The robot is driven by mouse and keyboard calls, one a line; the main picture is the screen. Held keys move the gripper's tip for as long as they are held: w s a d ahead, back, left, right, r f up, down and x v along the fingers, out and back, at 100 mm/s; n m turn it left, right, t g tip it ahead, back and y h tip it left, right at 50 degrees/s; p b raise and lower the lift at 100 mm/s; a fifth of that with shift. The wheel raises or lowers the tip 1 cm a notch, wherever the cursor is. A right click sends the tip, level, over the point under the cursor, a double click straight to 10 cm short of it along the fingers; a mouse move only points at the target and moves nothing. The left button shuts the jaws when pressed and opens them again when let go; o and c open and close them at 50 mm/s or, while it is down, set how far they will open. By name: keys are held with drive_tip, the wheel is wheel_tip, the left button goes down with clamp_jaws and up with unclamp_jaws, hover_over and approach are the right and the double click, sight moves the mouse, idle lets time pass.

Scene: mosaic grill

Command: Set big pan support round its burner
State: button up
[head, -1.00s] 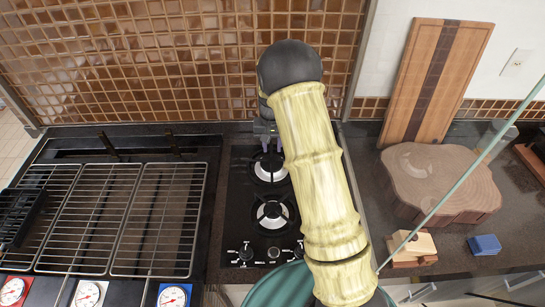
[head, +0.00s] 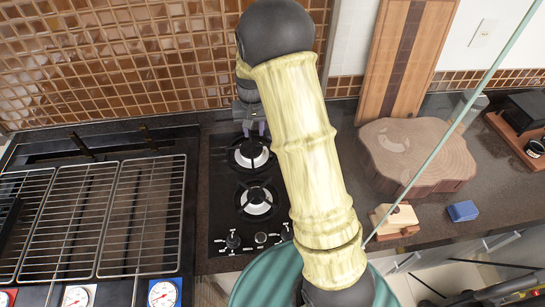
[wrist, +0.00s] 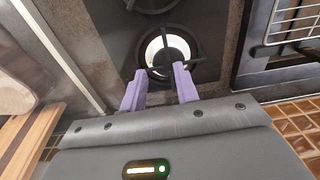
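The cooktop (head: 222,215) has two burners in a line. The rear burner (head: 251,155) has a pale ring with black pan support arms around it; this burner also shows in the wrist view (wrist: 168,48). A dark support (wrist: 195,58) sits round it there, and I cannot tell if it is seated. The front burner (head: 256,202) also has a black support over a pale ring. I cannot tell which support is the big one. My gripper (wrist: 158,72) has two purple fingers, apart and pointing at the rear burner's wall side, with nothing clearly between them.
A grill with wire racks (head: 140,215) lies left of the cooktop. Knobs (head: 233,240) line the cooktop's front. A wooden slab (head: 420,160), a leaning board (head: 395,60) and a blue block (head: 462,211) are to the right. The tiled wall (head: 120,60) is close behind.

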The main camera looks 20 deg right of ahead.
drive_tip(key=s+r+n+t, duration=0.1)
drive_tip(key=s+r, duration=0.2)
drive_tip(key=s, duration=0.7)
drive_tip(key=s+r+n+t, duration=0.1)
drive_tip(key=s+r, duration=0.3)
drive_tip(key=s, duration=0.7)
drive_tip(key=shift+d+r, duration=0.25)
drive_tip(key=shift+r, duration=0.05)
drive_tip(key=shift+s+f, duration=0.1)
drive_tip(key=b+x, duration=0.2)
drive_tip(key=shift+s+f+b, duration=0.2)
drive_tip(key=shift+b, duration=0.1)
